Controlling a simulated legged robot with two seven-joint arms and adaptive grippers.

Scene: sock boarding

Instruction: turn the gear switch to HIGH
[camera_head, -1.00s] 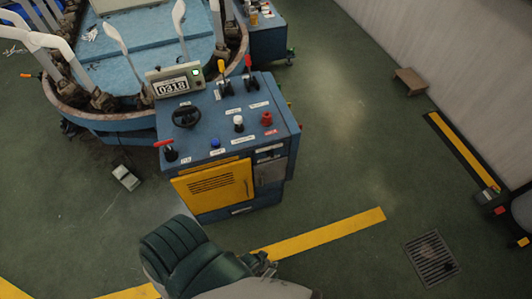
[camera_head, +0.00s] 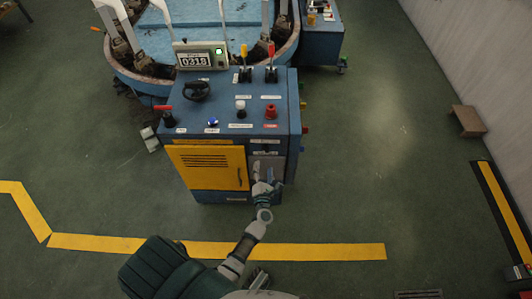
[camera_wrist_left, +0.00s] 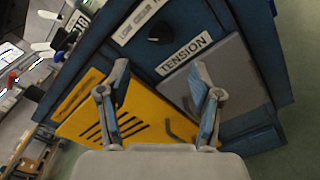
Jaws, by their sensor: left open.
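A small black knob (camera_wrist_left: 160,32) sits on the blue front of the console in the left wrist view. A white label with small print lies beside it, and a larger TENSION label (camera_wrist_left: 184,53) is below it. I cannot tell which way the knob points. My left gripper (camera_head: 263,177) is in front of the console's grey panel, just below the knob's area. In the left wrist view its two fingers (camera_wrist_left: 162,85) are spread wide, with nothing between them.
The console has a yellow door (camera_head: 207,168) beside the grey panel. Its top carries a black handwheel (camera_head: 197,91), levers, buttons and a display (camera_head: 200,57). The round blue machine (camera_head: 150,75) stands behind.

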